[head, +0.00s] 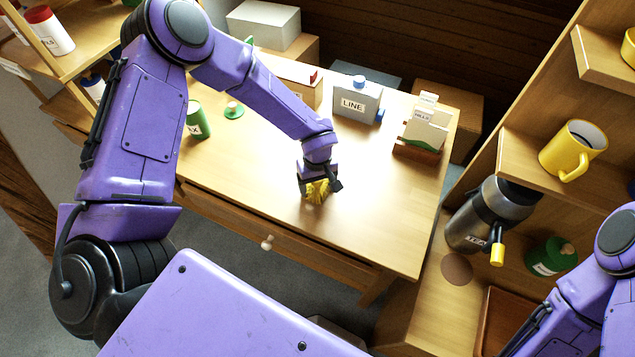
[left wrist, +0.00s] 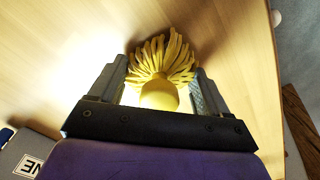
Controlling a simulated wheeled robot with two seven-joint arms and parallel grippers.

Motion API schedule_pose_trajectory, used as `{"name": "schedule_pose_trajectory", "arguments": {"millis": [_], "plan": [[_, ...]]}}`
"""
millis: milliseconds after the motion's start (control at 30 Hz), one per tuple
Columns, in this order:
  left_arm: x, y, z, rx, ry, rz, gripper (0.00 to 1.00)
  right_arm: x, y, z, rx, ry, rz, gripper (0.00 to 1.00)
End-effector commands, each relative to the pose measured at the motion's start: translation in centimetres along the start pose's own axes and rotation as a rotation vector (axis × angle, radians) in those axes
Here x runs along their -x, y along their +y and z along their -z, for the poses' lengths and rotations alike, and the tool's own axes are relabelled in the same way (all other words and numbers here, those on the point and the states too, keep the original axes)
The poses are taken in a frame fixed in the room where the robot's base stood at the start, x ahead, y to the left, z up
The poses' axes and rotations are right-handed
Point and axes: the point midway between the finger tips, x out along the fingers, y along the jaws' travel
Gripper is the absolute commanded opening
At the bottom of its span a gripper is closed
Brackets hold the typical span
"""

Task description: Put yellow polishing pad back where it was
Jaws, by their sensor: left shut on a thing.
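The yellow polishing pad (left wrist: 160,70) has a round yellow knob and a fringe of thick yellow strands. In the left wrist view it sits between the two fingers of my left gripper (left wrist: 163,88), which is shut on it. In the head view my left gripper (head: 318,186) points down with the yellow pad (head: 317,192) at its fingertips, at or just above the table top. Whether the pad touches the wood is unclear. My right arm shows at the lower right, but its gripper is out of the picture.
The wooden table (head: 270,190) is clear around the pad. At its back stand a LINE canister (head: 357,102), a card holder (head: 424,130), a green can (head: 197,120) and a green-based item (head: 233,111). On the right shelf are a yellow mug (head: 573,150), a dark flask (head: 490,215) and a green jar (head: 550,257).

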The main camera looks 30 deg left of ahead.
Motion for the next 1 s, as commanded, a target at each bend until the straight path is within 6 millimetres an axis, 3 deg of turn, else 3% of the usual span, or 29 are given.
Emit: {"name": "schedule_pose_trajectory", "arguments": {"millis": [33,100,300,433,800,1000], "plan": [[-0.1,0.0,0.0,0.0,-0.001,0.0,0.84,-0.1,0.0,0.0,0.0,0.0,0.0,0.59],[-0.1,0.0,0.0,0.0,0.0,0.0,1.0,0.0,0.0,0.0,0.0,0.0,0.0,0.59],[0.0,0.0,0.0,0.0,0.0,0.0,1.0,0.0,0.0,0.0,0.0,0.0,0.0,0.59],[1.1,0.1,0.1,0.003,0.0,-0.002,1.0,-0.1,0.0,0.0,0.0,0.0,0.0,0.59],[10.0,0.0,0.0,0.002,0.0,-0.004,1.0,-0.9,-0.1,-0.4,0.0,0.0,0.0,0.59],[12.1,0.0,0.0,0.002,0.0,0.0,1.0,-1.0,-0.1,-0.4,0.0,0.0,0.0,0.59]]}}
